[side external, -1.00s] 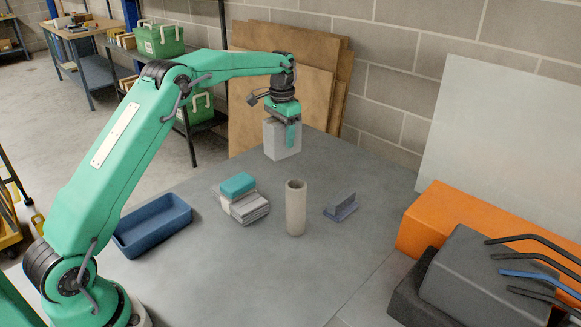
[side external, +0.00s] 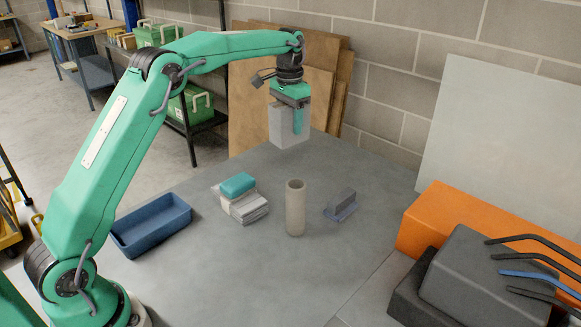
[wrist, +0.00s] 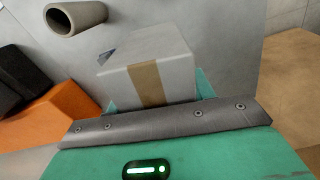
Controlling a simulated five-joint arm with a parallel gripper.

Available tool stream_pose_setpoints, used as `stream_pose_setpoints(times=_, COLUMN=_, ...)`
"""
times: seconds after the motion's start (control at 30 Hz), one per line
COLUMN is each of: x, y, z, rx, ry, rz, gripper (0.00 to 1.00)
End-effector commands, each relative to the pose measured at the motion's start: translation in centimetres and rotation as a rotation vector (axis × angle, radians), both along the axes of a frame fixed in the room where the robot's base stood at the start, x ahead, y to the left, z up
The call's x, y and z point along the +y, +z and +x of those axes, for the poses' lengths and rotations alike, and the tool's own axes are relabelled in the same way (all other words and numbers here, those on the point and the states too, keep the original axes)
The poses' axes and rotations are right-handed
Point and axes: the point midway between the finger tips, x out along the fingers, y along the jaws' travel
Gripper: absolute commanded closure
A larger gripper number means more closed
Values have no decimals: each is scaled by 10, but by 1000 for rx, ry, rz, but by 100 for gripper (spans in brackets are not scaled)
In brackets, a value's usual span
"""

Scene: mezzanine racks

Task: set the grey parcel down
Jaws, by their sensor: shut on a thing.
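The grey parcel (side external: 289,125) is a light grey box near the back of the grey table. In the wrist view the parcel (wrist: 150,70) shows a brown tape strip across its top and front. My gripper (side external: 297,118) is shut on the parcel from above, with a green finger against its side. The parcel hangs upright and appears to be a little above the table; its far side is hidden.
A blue tray (side external: 152,226) lies left. An orange box (side external: 450,232) is right. The table's front is clear.

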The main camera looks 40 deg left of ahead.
Motion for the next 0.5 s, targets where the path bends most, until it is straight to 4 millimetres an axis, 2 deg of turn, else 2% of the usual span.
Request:
stream_pose_setpoints(times=0.27, x=-56, y=15, z=-30, rx=-3, ry=14, rz=0, gripper=78)
stream_pose_setpoints(times=0.5, x=-106, y=24, z=-70, rx=-3, ry=37, rz=0, gripper=78)
